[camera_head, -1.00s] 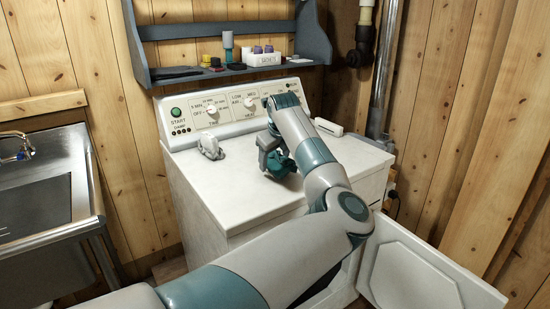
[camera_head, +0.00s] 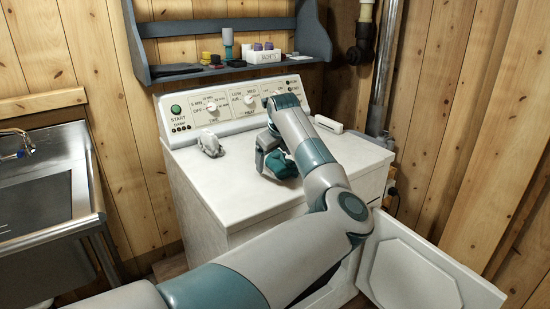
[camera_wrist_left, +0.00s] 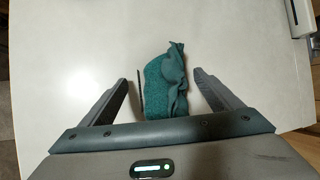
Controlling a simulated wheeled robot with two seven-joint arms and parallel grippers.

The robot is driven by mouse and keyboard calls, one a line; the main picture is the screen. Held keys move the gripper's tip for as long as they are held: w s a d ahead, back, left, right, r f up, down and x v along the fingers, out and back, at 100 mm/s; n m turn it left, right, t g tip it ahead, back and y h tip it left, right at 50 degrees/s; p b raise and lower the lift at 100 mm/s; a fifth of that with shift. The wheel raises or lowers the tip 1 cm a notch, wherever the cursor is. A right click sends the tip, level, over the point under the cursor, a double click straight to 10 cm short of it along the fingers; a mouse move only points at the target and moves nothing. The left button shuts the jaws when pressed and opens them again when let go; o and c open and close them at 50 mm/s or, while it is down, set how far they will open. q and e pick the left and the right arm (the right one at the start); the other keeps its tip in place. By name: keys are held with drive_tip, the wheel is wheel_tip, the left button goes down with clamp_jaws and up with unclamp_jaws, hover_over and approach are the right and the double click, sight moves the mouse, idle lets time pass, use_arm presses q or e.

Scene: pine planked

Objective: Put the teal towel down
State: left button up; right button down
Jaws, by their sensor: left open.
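The teal towel (camera_head: 281,165) lies bunched on the white dryer top (camera_head: 240,190), partly hidden by my left wrist in the head view. In the left wrist view the towel (camera_wrist_left: 166,82) rests between my two spread fingers, with a gap on each side. My left gripper (camera_head: 262,160) is open around it, low over the dryer top; its fingers show clearly in the left wrist view (camera_wrist_left: 162,88). My right gripper is not in view.
A crumpled grey-white item (camera_head: 210,144) lies left of the towel, and a white box-like item (camera_head: 328,124) sits at the back right. The control panel (camera_head: 235,104) rises behind. The dryer door (camera_head: 415,270) hangs open below. A sink (camera_head: 45,190) is at left.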

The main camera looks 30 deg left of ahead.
use_arm(q)
drive_tip(key=shift+r, duration=0.15)
drive_tip(key=shift+s+d+r, duration=0.1)
drive_tip(key=shift+d+r, duration=0.05)
drive_tip(key=shift+r, duration=0.1)
drive_tip(key=b+v, duration=0.3)
drive_tip(key=v, duration=0.8)
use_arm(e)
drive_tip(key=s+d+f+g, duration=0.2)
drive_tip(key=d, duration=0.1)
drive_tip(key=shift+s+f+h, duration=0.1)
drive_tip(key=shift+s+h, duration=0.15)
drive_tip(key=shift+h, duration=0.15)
use_arm(q)
drive_tip(key=shift+s+r, duration=0.1)
drive_tip(key=shift+s, duration=0.1)
